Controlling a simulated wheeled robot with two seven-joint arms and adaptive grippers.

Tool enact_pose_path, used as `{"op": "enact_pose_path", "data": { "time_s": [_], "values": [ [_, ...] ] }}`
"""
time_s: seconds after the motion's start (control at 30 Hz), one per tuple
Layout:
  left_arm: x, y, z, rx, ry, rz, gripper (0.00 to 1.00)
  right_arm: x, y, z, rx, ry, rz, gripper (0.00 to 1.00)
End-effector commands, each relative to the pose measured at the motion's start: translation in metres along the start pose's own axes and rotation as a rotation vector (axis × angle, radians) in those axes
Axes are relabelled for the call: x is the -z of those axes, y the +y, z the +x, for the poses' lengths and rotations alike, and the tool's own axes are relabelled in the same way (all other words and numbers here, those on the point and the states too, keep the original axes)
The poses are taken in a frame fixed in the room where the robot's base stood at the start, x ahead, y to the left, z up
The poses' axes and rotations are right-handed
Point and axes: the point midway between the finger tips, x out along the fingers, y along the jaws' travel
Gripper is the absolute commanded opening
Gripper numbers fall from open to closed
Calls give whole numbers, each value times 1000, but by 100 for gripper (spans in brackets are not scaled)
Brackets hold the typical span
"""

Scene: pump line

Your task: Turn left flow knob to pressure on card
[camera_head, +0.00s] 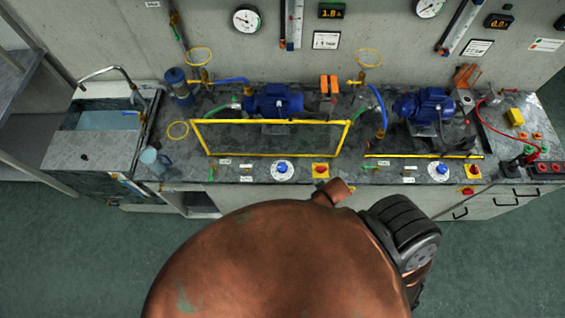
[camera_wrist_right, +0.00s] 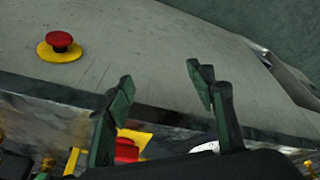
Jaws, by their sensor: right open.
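The left flow knob (camera_head: 282,169) is blue on a round white dial, on the front of the bench top in the head view. A white card (camera_head: 325,40) hangs on the wall above; its print is too small to read. A round pressure gauge (camera_head: 246,18) hangs left of it; I cannot read its value. My right gripper (camera_wrist_right: 163,88) is open and empty in the right wrist view. A sliver of white dial (camera_wrist_right: 205,147) shows behind its finger; I cannot tell which knob it belongs to. My left gripper is not in view.
A yellow-framed guard (camera_head: 270,122) stands behind the left knob. A yellow and red switch (camera_head: 320,170) sits right of it. A second blue knob (camera_head: 438,169) is farther right. In the wrist view, a red mushroom button (camera_wrist_right: 60,42) projects from the bench front.

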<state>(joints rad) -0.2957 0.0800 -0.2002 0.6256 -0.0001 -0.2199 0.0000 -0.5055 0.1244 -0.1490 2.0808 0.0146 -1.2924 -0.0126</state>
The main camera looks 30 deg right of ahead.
Motion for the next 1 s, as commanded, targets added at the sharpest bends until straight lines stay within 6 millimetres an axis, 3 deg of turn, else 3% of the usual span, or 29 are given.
{"op": "enact_pose_path", "data": {
  "time_s": [0.03,0.27,0.37,0.4,0.77,1.0],
  "values": [
    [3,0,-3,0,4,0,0,5,2,-16,-2,8,1,51],
    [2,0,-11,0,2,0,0,20,5,-76,-6,31,-3,51],
    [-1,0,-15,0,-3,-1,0,35,0,-104,7,53,-42,51],
    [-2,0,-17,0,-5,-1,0,48,-7,-114,25,70,-91,51],
    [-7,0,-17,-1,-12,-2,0,126,-83,-108,176,144,-564,51],
    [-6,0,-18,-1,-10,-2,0,166,-126,-102,250,146,-1015,51]
  ]
}}
